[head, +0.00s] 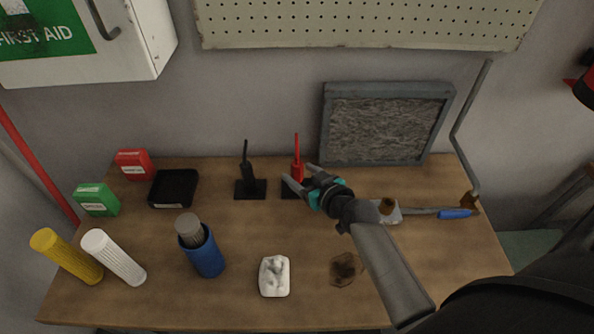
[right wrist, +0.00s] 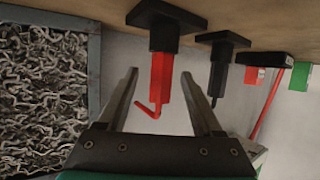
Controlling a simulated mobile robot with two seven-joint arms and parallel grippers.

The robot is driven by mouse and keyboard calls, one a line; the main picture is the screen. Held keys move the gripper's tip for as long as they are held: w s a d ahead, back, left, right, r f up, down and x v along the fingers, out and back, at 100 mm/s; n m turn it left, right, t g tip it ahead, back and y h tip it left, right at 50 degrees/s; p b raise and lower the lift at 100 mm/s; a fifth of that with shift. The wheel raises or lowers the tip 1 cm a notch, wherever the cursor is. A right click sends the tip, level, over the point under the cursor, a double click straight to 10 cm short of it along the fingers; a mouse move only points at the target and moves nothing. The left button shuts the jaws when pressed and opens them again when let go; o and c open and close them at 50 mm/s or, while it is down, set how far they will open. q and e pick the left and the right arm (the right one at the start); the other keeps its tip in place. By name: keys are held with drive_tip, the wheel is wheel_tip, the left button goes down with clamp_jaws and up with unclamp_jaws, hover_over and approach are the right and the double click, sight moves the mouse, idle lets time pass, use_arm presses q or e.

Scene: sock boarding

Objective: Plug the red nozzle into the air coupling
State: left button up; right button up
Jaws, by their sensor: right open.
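The red nozzle (head: 297,171) stands upright in a black square base on the bench, its thin tip bent. In the right wrist view the nozzle (right wrist: 161,80) appears upside down, between my finger tips. My right gripper (head: 299,174) is open, one finger on each side of the nozzle; I see no clear grip on it. A blue-handled grey piece (head: 455,213) lies at the bench's right, near a brass-coloured fitting (head: 471,201) at the end of a bent pipe. I cannot tell for sure which part is the air coupling. My left gripper is out of view.
A black nozzle (head: 247,172) stands left of the red one, in its own base. A framed grey mesh panel (head: 388,124) leans against the wall behind.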

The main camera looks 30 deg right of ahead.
drive_tip(key=shift+b+x, duration=0.75)
drive_tip(key=shift+x, duration=2.1)
drive_tip(key=shift+c, duration=0.2)
clamp_jaws()
